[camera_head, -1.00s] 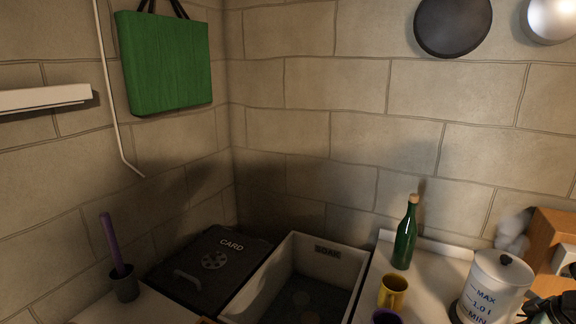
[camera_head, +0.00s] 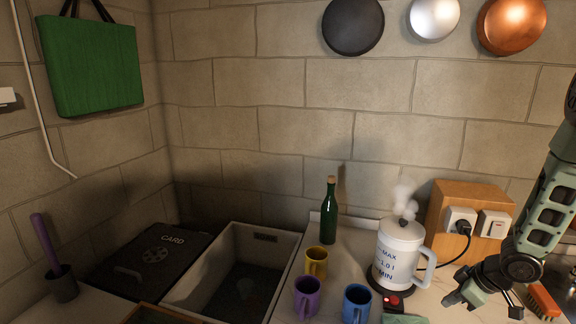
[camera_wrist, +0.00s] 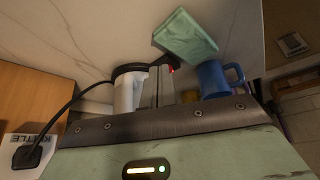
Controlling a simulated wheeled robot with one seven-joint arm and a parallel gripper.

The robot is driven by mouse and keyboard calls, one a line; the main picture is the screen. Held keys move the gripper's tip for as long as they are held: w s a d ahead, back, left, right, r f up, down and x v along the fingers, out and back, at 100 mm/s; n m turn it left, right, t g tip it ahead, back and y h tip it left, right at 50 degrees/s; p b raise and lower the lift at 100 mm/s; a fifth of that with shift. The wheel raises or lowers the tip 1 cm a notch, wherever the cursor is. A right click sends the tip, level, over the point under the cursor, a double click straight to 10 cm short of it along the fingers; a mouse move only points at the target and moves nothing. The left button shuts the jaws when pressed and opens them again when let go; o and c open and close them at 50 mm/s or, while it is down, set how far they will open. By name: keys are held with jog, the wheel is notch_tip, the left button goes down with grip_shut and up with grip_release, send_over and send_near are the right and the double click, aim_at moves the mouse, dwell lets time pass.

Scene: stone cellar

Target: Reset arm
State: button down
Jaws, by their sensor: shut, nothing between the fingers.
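My gripper (camera_head: 454,298) is at the lower right in the head view, at the end of my green and black arm. It looks shut and empty, above the counter to the right of the white kettle (camera_head: 398,255). In the wrist view my gripper's body fills the lower part, and its fingertips are not clear. Beyond it there, the kettle (camera_wrist: 124,92), a blue mug (camera_wrist: 212,80) and a folded green cloth (camera_wrist: 187,36) show, all apart from the gripper's body as far as I can tell.
Steam rises from the kettle, and its cable runs to a socket (camera_head: 460,221) on a wooden block. A green bottle (camera_head: 328,215), yellow mug (camera_head: 316,262), purple mug (camera_head: 307,297) and blue mug (camera_head: 357,304) stand left. A brush (camera_head: 543,300) lies right. Pans hang above.

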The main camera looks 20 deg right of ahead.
jog(key=w+a+r+g+h+b, duration=0.1)
jog(key=w+a+r+b, duration=0.2)
jog(key=a, duration=0.6)
jog(key=w+a+r+h+b, duration=0.15)
jog(key=a+r, duration=0.25)
jog(key=a, duration=0.6)
jog(key=s+a+r+n+g+b, duration=0.1)
jog(key=s+a+r+g+b, duration=0.1)
jog(key=s+a, duration=0.8)
jog(key=s+a+r+n+g+b, duration=0.1)
jog(key=s+a+r+b, duration=0.1)
jog(key=s+a, duration=0.9)
jog(key=shift+s+g+y+b, duration=0.35)
jog(key=shift+s+g+b, duration=0.05)
jog(key=shift+s+b, duration=0.35)
dwell(2.6)
